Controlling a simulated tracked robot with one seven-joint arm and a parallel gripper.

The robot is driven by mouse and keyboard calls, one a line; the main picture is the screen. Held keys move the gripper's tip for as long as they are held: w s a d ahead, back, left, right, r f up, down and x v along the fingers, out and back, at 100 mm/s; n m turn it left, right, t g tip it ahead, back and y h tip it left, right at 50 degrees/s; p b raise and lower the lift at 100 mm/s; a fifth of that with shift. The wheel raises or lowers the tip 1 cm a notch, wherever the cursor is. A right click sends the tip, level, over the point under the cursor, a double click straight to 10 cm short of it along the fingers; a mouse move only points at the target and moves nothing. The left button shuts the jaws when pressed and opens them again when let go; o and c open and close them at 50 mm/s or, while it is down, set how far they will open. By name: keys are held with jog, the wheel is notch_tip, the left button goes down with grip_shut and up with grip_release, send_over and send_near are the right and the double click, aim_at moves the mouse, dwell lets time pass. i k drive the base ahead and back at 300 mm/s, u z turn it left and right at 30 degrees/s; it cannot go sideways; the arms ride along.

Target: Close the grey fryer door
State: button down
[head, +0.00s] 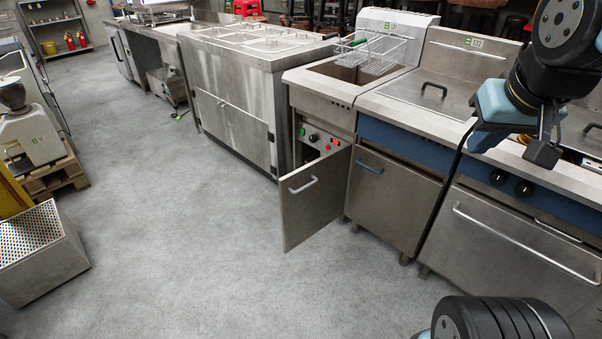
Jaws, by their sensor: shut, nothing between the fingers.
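The grey fryer door (315,197) stands open at the middle, swung out from the front of the fryer (320,106). It has a light bar handle (303,185) near its upper edge. Behind it, the fryer's cabinet shows a control panel (318,139) with red and green buttons and a black knob. A wire basket (372,55) with a green handle rests over the fryer's top. My gripper (543,154) is at the upper right, above the blue-trimmed range, well to the right of the door. It is shut and empty.
A unit with a blue-handled door (395,198) stands right of the fryer, then an oven (515,255). A steel counter (236,110) stands left. A perforated-top steel box (40,255) and a wooden pallet (52,176) are at the left. The grey floor (190,240) before the door is clear.

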aim_at(312, 196)
jog(key=z, duration=0.05)
jog(key=i, duration=1)
jog(key=u, duration=0.1)
